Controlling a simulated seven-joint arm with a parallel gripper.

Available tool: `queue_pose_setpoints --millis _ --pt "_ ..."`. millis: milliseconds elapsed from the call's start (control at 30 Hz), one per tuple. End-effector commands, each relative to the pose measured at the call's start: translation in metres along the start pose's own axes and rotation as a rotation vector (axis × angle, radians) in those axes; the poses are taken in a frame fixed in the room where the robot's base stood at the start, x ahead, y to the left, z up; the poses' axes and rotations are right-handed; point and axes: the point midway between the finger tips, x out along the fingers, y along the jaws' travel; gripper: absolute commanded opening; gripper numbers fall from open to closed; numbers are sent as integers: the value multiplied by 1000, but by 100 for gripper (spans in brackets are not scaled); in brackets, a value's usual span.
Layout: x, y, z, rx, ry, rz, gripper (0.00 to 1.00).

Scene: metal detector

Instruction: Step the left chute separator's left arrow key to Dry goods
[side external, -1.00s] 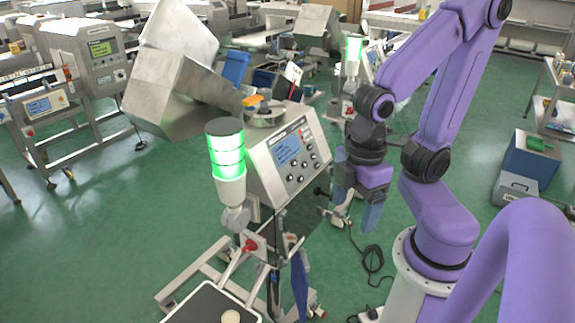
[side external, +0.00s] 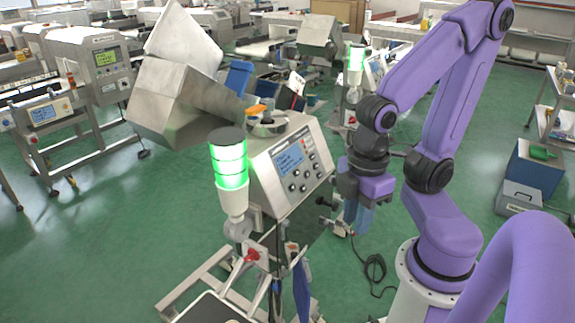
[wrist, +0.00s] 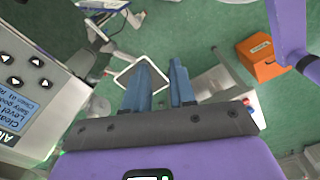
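The near chute separator is a grey metal box with a sloping control panel (side external: 304,168), in the middle of the side external view. Its blue screen (side external: 289,158) is lit, but its text is too small there to read. Several dark round keys (side external: 304,187) sit below and beside the screen. In the wrist view, part of a panel (wrist: 50,117) shows at the left edge, with arrow keys (wrist: 37,62) and a cut-off screen (wrist: 22,104). My gripper (side external: 361,222) hangs right of the panel, clear of it. Its blue fingers (wrist: 161,68) have a narrow empty gap between them.
A lit green stack light (side external: 229,164) stands close in front of the panel's left side. A metal hopper (side external: 172,98) rises behind it. An orange box (wrist: 264,58) is on the floor in the wrist view.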

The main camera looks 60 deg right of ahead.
Motion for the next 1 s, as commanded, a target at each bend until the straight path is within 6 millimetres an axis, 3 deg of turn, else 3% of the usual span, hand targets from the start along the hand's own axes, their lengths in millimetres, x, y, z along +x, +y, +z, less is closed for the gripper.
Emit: queue_pose_setpoints --millis 33,67,1000 --pt "0 0 0 0 0 0 8" --pt "0 0 0 0 0 0 0" --pt "0 0 0 0 0 0 0"
